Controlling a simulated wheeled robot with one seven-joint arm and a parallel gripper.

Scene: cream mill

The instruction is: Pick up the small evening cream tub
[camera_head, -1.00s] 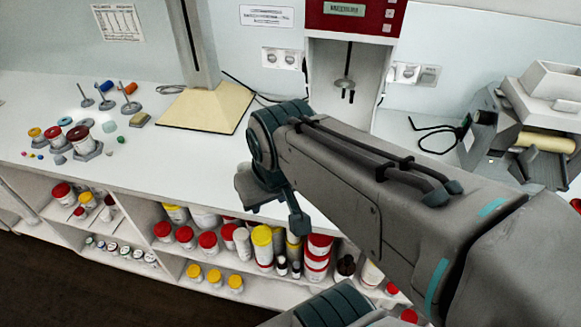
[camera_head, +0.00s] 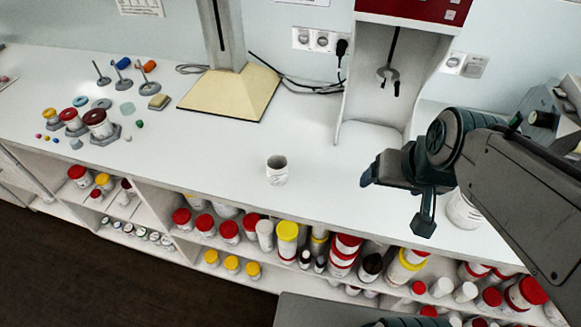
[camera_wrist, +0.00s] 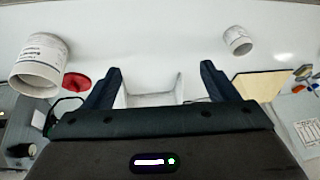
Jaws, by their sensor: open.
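A small white open tub (camera_head: 277,170) stands upright on the counter, left of my gripper (camera_head: 396,203) in the head view. In the wrist view this small tub (camera_wrist: 238,41) is at the upper right, beyond the finger on that side. A larger white tub (camera_head: 463,212) stands partly hidden behind my arm. It is at the left in the wrist view (camera_wrist: 38,65), with print on its side. The small tub's label is too small to read. My gripper (camera_wrist: 160,72) is open and empty above the counter, apart from both tubs.
The white counter (camera_head: 215,165) is clear around the small tub. A beige stand base (camera_head: 230,95) and a red-topped machine (camera_head: 415,8) are behind it. Jars with dark red and yellow lids (camera_head: 98,123) stand at the left. A red lid-like piece (camera_wrist: 75,82) lies near the larger tub.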

